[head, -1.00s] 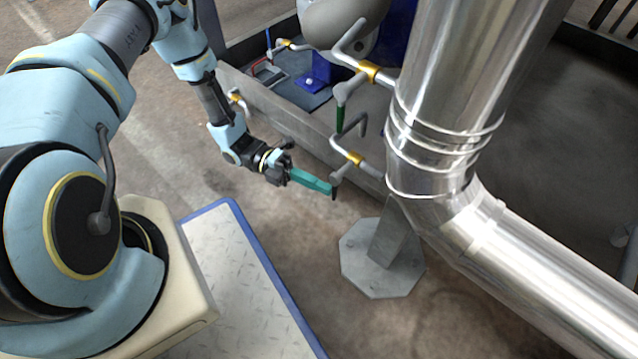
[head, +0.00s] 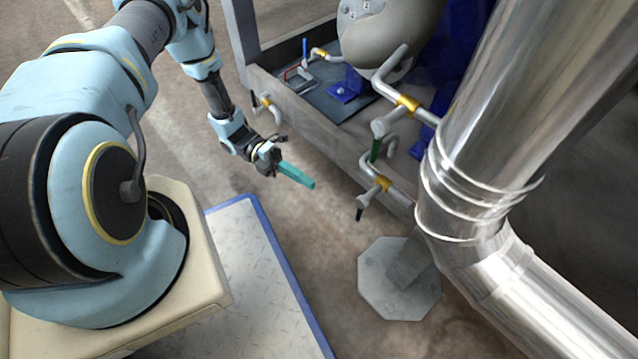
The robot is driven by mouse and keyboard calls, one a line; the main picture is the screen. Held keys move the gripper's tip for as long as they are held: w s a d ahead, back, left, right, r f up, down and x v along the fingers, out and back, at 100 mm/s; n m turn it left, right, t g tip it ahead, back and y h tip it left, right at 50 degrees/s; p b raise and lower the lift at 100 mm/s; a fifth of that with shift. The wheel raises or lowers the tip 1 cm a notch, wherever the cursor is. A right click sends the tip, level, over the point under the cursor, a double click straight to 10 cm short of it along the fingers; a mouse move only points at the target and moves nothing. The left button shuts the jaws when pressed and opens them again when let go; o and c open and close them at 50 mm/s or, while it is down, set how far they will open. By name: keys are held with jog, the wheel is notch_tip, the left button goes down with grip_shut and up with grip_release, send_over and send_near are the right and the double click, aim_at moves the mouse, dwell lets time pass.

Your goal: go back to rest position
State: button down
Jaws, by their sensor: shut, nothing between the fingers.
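My gripper (head: 311,184) ends in teal fingers that are shut, with nothing between them. It hangs in open air over the floor, left of the pipework and apart from it. The nearest fitting is a grey pipe end with a yellow collar and a small black-tipped valve handle (head: 359,213), right of and below my fingertips in the picture. My arm reaches forward from the left and bends down to the gripper.
A large shiny metal pipe (head: 480,120) stands on the right above an octagonal foot plate (head: 385,300). A grey-walled frame (head: 325,148) holds a tank (head: 385,30) and more valves, one green-handled (head: 376,149). Bare floor lies below my gripper.

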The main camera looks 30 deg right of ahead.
jog(key=shift+v, duration=1.3)
jog(key=shift+w+r, duration=0.1)
